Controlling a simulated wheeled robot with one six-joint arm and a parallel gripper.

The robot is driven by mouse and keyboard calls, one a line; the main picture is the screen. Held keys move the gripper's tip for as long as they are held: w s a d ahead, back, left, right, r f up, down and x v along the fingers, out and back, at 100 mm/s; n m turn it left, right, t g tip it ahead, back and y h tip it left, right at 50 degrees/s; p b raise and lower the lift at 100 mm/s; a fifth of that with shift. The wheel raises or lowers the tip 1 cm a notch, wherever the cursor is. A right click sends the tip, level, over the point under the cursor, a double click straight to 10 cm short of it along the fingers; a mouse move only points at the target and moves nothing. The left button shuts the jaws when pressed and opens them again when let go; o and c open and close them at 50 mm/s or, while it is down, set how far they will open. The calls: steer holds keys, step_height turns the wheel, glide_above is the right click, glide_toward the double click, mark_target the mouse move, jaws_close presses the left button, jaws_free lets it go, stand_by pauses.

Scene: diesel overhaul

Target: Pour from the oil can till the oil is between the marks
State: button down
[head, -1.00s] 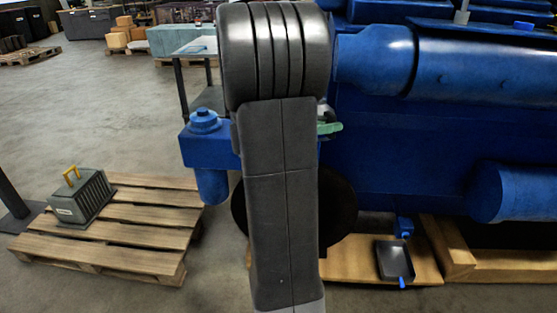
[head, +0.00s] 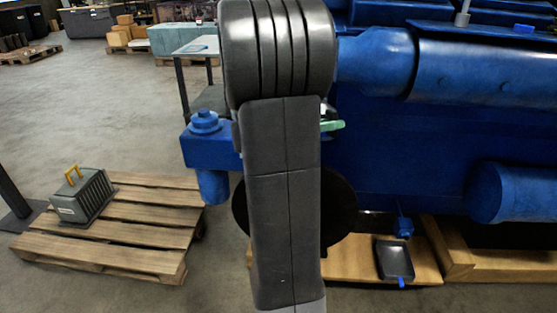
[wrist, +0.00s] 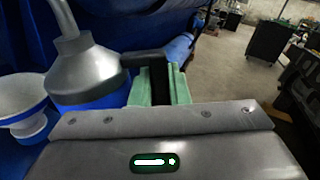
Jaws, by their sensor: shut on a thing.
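The oil can (wrist: 88,75) shows in the wrist view at the left, with a grey cone top, a blue body and a thin spout running up out of the frame. Its dark handle reaches between the green fingers of my gripper (wrist: 160,84), which is shut on it. The can looks roughly upright. In the head view my arm hides the can, and only a green bit of my gripper (head: 332,125) shows. No oil, stream or level marks can be made out.
The large blue engine (head: 400,150) fills the right, with a blue capped part (head: 205,121) at its left end. A dark tray (head: 394,260) lies on timber below. A pallet (head: 120,245) carries a grey yellow-handled box (head: 82,197) at left.

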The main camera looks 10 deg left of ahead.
mark_target(333, 114)
steer(key=shift+r, duration=0.1)
steer(key=shift+s+d+r+n+p, duration=0.1)
steer(key=shift+s+r+n+p, duration=0.1)
steer(key=shift+r+n+p, duration=0.4)
steer(key=shift+s+r+n+p, duration=0.1)
steer(key=shift+r+n+p, duration=0.2)
steer(key=shift+r+p, duration=0.4)
steer(key=shift+r, duration=0.15)
stand_by(0.5)
steer(key=shift+s+d+r+n+p, duration=0.1)
steer(key=shift+r+n+p, duration=0.4)
steer(key=shift+r+p, duration=0.15)
steer(key=shift+r+n+p, duration=0.4)
steer(key=shift+r+p, duration=0.25)
steer(key=shift+r, duration=0.1)
